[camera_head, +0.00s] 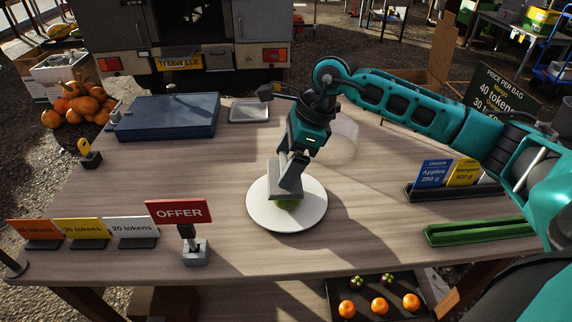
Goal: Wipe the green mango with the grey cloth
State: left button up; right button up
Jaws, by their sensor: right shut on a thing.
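The green mango (288,204) lies on a round white plate (262,216) in the middle of the table. Only a small strip of it shows. The grey cloth (285,187) is over the mango and appears to touch its top. My right gripper (291,176) points down above the plate and is shut on the grey cloth. The cloth and gripper hide most of the mango. My left gripper is not in view.
A clear bowl (340,140) stands behind my right gripper. A red OFFER sign (179,211) and price cards (81,228) line the front left. A blue case (168,117) and small tray (249,111) are at the back. A green holder (478,231) lies right. The left middle is clear.

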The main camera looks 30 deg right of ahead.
jog(key=shift+r+p, duration=0.45)
jog(key=shift+r, duration=0.35)
jog(key=shift+r+p, duration=1.25)
jog(key=shift+r, duration=0.95)
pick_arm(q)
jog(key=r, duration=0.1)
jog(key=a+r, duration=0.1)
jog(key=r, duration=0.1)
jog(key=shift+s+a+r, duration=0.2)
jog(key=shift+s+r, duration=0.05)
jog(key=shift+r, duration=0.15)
